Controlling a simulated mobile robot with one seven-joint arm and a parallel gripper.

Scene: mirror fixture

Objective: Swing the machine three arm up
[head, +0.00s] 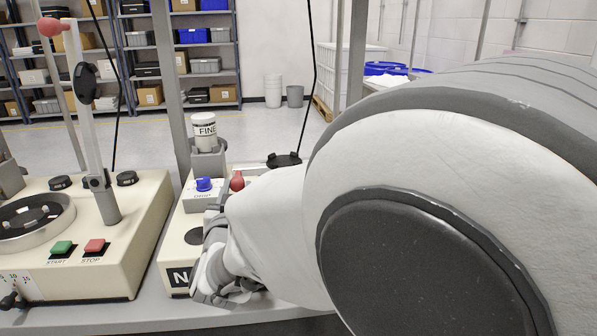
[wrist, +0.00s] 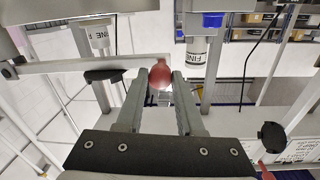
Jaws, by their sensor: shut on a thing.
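In the wrist view, a red ball knob (wrist: 160,75) sits between the fingertips of my gripper (wrist: 161,82), which is shut on it. A pale bar (wrist: 85,66) runs left from the knob, lying across the picture. In the head view, my own arm hides most of the machine (head: 185,240) and my fingertips. That machine has a blue knob (head: 204,184) and a dark label with a partly hidden letter. A red ball (head: 237,182) shows just above my arm; I cannot tell if it is the held knob.
At the left, another cream machine (head: 130,235) has an upright arm (head: 86,110) topped by a red ball (head: 53,27). Green and red buttons are on its front. A white jar marked FINE (head: 203,131) stands behind the nearer machine. Shelves are far back across open floor.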

